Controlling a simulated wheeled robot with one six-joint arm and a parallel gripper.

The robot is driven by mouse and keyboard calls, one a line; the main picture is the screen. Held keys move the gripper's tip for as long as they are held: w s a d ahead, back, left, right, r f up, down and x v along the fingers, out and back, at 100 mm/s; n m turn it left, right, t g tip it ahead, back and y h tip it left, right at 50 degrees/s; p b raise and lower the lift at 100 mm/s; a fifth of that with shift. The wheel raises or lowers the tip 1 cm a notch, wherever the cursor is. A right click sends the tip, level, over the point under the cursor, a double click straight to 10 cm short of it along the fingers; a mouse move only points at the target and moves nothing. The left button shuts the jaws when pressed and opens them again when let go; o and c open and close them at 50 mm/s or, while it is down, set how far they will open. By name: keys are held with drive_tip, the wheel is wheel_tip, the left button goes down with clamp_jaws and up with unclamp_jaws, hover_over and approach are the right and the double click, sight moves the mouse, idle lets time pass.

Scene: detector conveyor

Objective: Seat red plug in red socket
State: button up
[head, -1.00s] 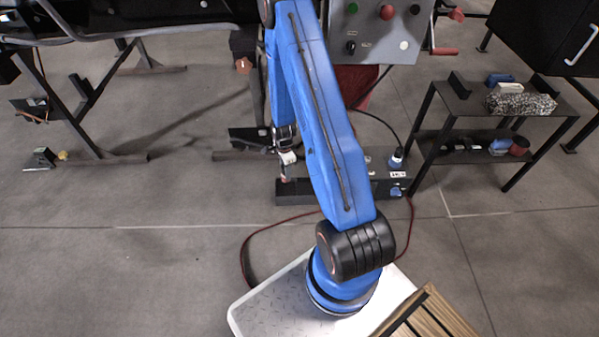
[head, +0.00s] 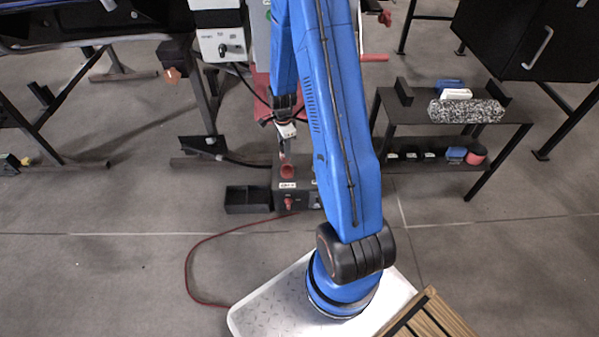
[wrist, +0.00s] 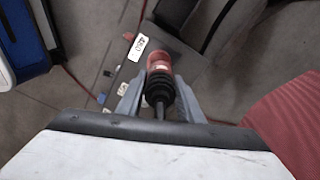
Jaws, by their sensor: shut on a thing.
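In the head view my gripper (head: 285,137) hangs above a dark floor box, shut on the red plug (head: 282,155). The plug points down. The red socket (head: 288,172) is a red ring on top of the box, just below the plug; I cannot tell whether they touch. In the wrist view my gripper (wrist: 158,98) has its grey fingers on either side of the plug's black ribbed sleeve (wrist: 159,90). The plug's red end is beyond it. The socket cannot be told apart from the plug there.
The dark box (head: 313,192) carries a white label and a red front knob. A black open tray (head: 233,200) stands left of it. A red cable (head: 187,270) lies on the floor. A metal stand (head: 205,100) rises at left. A small table (head: 400,115) stands at right.

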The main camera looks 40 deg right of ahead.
drive_tip(key=shift+s+d+f, duration=0.15)
drive_tip(key=shift+f, duration=0.05)
drive_tip(key=shift+d+f, duration=0.1)
drive_tip(key=shift+f, duration=4.55)
drive_tip(key=shift+f, duration=0.1)
drive_tip(key=o, duration=1.2)
drive_tip(key=shift+c, duration=0.2)
